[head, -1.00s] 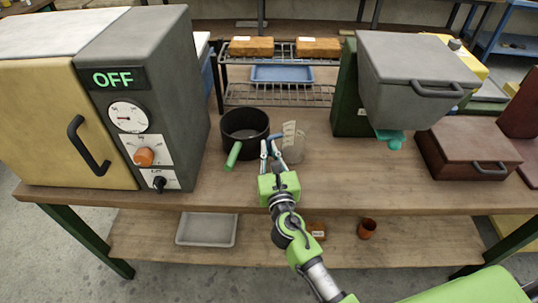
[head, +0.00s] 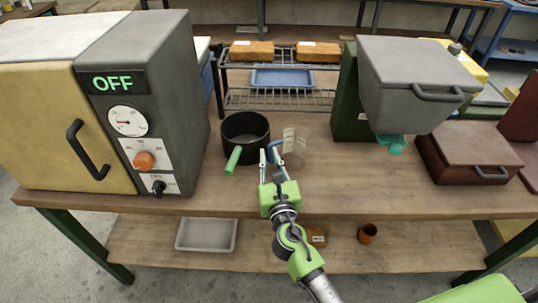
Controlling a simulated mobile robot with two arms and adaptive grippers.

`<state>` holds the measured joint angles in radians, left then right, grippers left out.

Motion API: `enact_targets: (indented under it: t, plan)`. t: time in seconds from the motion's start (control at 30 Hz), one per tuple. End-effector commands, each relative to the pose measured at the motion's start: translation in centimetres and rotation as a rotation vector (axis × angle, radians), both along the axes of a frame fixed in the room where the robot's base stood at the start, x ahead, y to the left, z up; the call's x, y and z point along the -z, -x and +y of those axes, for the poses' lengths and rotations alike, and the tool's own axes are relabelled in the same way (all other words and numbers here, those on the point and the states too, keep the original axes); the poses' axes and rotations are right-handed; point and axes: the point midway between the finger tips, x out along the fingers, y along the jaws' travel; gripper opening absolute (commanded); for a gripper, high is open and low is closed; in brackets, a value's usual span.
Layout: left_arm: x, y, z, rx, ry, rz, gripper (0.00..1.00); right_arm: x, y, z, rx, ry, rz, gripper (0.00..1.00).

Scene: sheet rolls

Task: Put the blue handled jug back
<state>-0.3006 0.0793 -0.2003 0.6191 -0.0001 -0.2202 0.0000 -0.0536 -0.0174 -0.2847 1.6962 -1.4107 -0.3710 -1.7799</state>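The clear jug (head: 293,149) stands on the workbench, right of the black pot, with pale markings on its wall. Its blue handle (head: 273,150) faces left, towards the pot. My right gripper (head: 273,160) is just in front of the handle, with its two fingers spread apart. The fingertips are close to the handle; whether either touches it I cannot tell. My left gripper is not in view.
A black pot (head: 246,126) with a green handle stands close left of the jug. An oven marked OFF (head: 150,110) is at the left. A grey hopper (head: 412,85) and a brown lidded box (head: 469,150) stand right. The bench front (head: 350,190) is clear.

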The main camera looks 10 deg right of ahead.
Motion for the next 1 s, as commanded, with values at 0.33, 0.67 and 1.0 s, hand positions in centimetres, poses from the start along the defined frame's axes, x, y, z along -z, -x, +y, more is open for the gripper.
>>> enact_targets:
  t: [0.33,0.67,1.0]
  plan:
    - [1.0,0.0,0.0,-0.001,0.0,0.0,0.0,0.4,7.5,0.6,-0.001,0.0,0.003,0.15]
    - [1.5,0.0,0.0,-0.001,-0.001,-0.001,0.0,0.1,10.8,0.9,0.0,0.0,0.001,0.15]
    - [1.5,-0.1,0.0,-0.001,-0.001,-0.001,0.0,0.1,10.8,0.9,0.0,0.0,0.001,0.15]
